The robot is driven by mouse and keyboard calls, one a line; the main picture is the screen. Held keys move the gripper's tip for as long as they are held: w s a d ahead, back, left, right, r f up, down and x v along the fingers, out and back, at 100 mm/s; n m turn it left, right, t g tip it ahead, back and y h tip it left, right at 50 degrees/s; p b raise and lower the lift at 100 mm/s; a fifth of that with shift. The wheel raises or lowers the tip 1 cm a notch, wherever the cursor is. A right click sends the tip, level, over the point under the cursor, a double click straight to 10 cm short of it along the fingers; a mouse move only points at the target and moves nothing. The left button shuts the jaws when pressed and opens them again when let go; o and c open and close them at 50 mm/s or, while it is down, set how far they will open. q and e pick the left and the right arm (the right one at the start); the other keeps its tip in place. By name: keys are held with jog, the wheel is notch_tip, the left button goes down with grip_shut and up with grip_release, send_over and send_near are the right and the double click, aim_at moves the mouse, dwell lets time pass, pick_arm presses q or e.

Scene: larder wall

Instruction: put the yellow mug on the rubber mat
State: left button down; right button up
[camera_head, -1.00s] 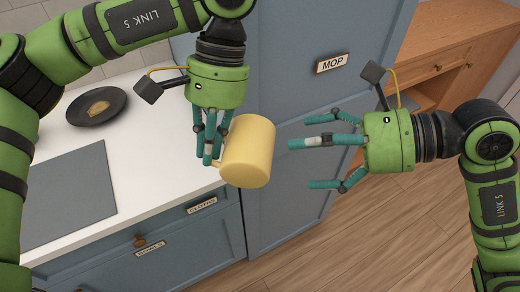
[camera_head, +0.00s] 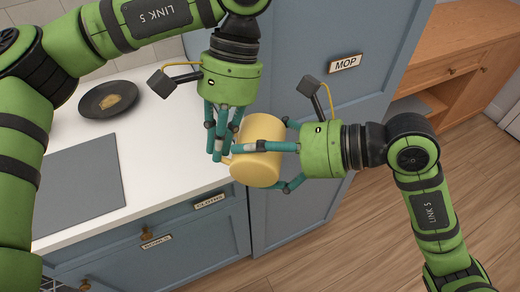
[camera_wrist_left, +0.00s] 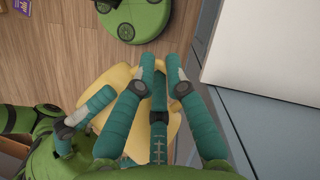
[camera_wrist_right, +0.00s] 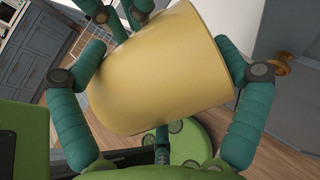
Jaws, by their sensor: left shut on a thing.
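The yellow mug (camera_head: 256,166) is held in the air in front of the counter's front edge, tilted. My left gripper (camera_head: 219,152) is shut on it at the handle side. The mug also shows partly behind the fingers in the left wrist view (camera_wrist_left: 117,78). My right gripper (camera_head: 260,167) is open, with its fingers spread around the mug's body. In the right wrist view the mug (camera_wrist_right: 165,70) fills the space between these fingers; I cannot tell whether they touch it. A flat dark grey rectangle, apparently the rubber mat (camera_head: 80,188), lies bare on the counter.
A dark plate (camera_head: 90,108) with a piece of food stands on the white counter (camera_head: 165,150) behind the mat. Blue drawers (camera_head: 190,240) are below. A tall blue cupboard labelled MOP (camera_head: 345,62) rises behind the grippers. A wooden cabinet (camera_head: 460,60) stands at right.

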jog(key=c, duration=0.8)
pick_arm(q)
jog(key=c, duration=1.2)
grip_release()
pick_arm(e)
jog(key=shift+c, duration=0.8)
